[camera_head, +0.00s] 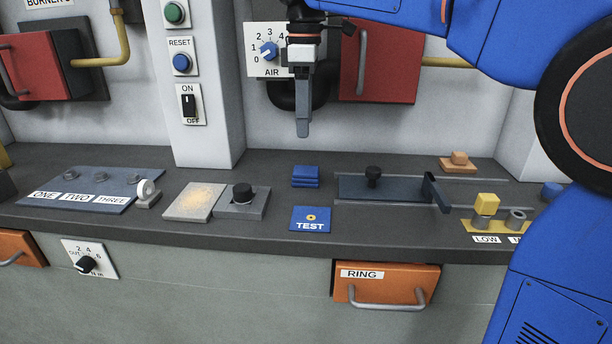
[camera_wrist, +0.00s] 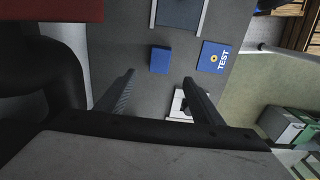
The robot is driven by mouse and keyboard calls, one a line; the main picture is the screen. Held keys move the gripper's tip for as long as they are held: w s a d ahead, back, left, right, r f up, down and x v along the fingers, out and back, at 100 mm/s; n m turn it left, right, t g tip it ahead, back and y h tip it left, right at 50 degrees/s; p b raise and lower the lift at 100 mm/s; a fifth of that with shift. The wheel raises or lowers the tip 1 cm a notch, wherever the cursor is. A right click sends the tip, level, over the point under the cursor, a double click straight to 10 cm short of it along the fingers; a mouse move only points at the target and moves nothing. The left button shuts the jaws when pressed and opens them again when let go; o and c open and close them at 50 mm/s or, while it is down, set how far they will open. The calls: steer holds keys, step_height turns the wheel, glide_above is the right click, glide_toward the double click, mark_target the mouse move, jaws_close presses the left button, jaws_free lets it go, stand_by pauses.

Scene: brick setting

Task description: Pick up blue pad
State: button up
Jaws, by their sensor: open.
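A small stack of blue pads (camera_head: 305,176) lies on the dark counter, just behind a blue square marked TEST (camera_head: 310,219). In the wrist view the blue pad (camera_wrist: 160,60) shows as a small square beyond my fingertips, with the TEST square (camera_wrist: 213,57) to its right. My gripper (camera_head: 303,128) hangs above the counter near the back wall, above the stack and apart from it. In the wrist view my gripper (camera_wrist: 159,78) has its two fingers spread, with nothing between them.
A dark sliding plate (camera_head: 400,188) with a knob lies right of the pads. A grey block with a black knob (camera_head: 243,201) and a speckled plate (camera_head: 194,202) lie left. A red box (camera_head: 381,75) and an AIR dial (camera_head: 268,50) are on the wall behind.

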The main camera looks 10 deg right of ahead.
mark_target(306, 170)
step_height(306, 170, down, 12)
steer(key=shift+d+f, duration=0.1)
stand_by(0.5)
steer(key=c, duration=1.2)
